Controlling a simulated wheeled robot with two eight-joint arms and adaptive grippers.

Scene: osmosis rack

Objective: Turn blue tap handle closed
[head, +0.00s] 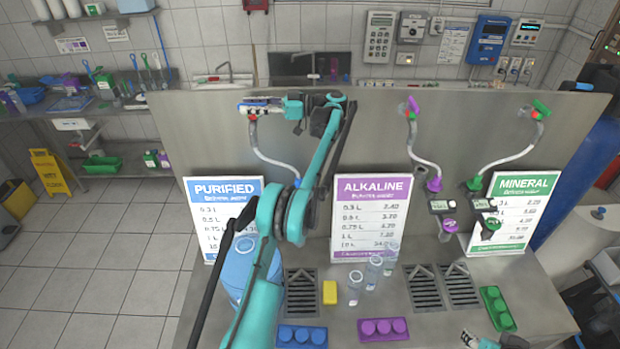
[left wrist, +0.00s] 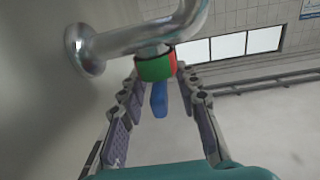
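The blue tap handle (left wrist: 159,100) hangs below a red and green ring (left wrist: 156,66) on a metal pipe (left wrist: 145,38) in the left wrist view. My left gripper (left wrist: 160,88) is open, with one finger on each side of the handle. Gaps show between the handle and both fingers. In the head view my left gripper (head: 262,106) is at the tap on the left of the steel panel and mostly hides the handle. Part of my right gripper (head: 484,341) shows at the bottom edge; its fingers are not clear.
A purple-handled tap (head: 411,104) and a green-handled tap (head: 540,109) are farther right on the panel (head: 350,120). Signs for purified (head: 226,190), alkaline (head: 368,187) and mineral (head: 523,184) water stand below. Clear cups (head: 372,272), a yellow block (head: 330,292) and a blue jug (head: 238,268) are on the counter.

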